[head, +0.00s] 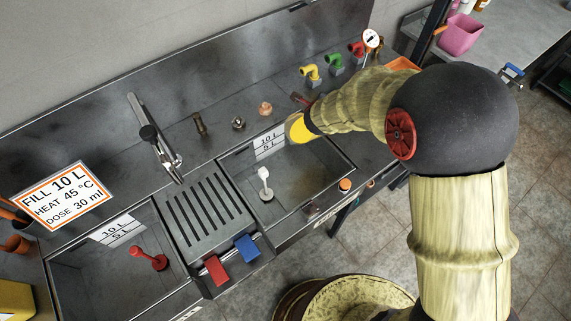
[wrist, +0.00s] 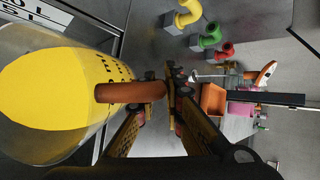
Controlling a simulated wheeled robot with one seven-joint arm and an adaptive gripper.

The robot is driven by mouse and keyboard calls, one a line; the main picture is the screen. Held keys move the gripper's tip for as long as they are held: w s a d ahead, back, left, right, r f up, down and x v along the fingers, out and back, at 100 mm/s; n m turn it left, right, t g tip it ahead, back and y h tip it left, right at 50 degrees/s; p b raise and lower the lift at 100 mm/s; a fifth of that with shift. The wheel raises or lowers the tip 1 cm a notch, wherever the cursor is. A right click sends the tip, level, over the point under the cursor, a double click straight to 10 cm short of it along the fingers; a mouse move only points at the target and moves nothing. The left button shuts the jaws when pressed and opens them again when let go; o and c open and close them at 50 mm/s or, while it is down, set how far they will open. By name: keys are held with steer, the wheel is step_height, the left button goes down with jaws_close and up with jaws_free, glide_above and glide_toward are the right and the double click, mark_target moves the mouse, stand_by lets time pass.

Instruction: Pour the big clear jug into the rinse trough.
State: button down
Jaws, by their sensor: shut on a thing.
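In the wrist view my gripper (wrist: 160,88) is shut on the orange-brown handle of a large jug (wrist: 50,90). The jug has a see-through grey body with a broad yellow area; I cannot tell how full it is. The right basin holds a white plug with a stem (head: 265,183). The left basin (head: 75,285) holds a red plug (head: 148,259). I cannot read which basin is the rinse trough.
A slotted drainboard (head: 195,215) lies between the basins, with a red block (head: 216,270) and a blue block (head: 246,248) at its front. Yellow (head: 311,72), green (head: 334,60) and red (head: 356,49) pipe elbows stand behind.

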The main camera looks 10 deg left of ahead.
steer(key=shift+s+a+r+t+b, duration=0.15)
steer(key=shift+r+t, duration=0.1)
steer(key=shift+r, duration=0.15)
steer(key=shift+s+a+r+t+b, duration=0.1)
steer(key=shift+r+t+b, duration=0.05)
steer(key=shift+r+t, duration=0.15)
steer(key=shift+s, duration=0.1)
steer(key=shift+s+a+r+n+t+h+b, duration=0.25)
steer(key=shift+s+t+b, duration=0.4)
steer(key=shift+b, duration=0.3)
steer(key=shift+s+a+r+n+t+h+b, duration=0.15)
steer(key=shift+s+a+r+n+t+b, duration=0.2)
steer(key=shift+t+b, duration=0.45)
stand_by(0.5)
steer(key=shift+s+b, duration=0.25)
steer(key=shift+b, duration=0.1)
steer(key=shift+s+a+f+t+b, duration=0.25)
steer(key=shift+s+b, duration=0.2)
steer(key=shift+b, duration=0.3)
steer(key=shift+s+a+f+t+b, duration=0.25)
steer(key=shift+s+b, duration=0.2)
steer(key=shift+b, duration=0.35)
steer(key=shift+s+a+f+t+b, duration=0.1)
steer(key=shift+s+f+t+b, duration=0.15)
steer(key=shift+s+b, duration=0.35)
steer(key=shift+n+b, duration=0.3)
steer(key=shift+b, duration=0.15)
steer(key=shift+a, duration=0.1)
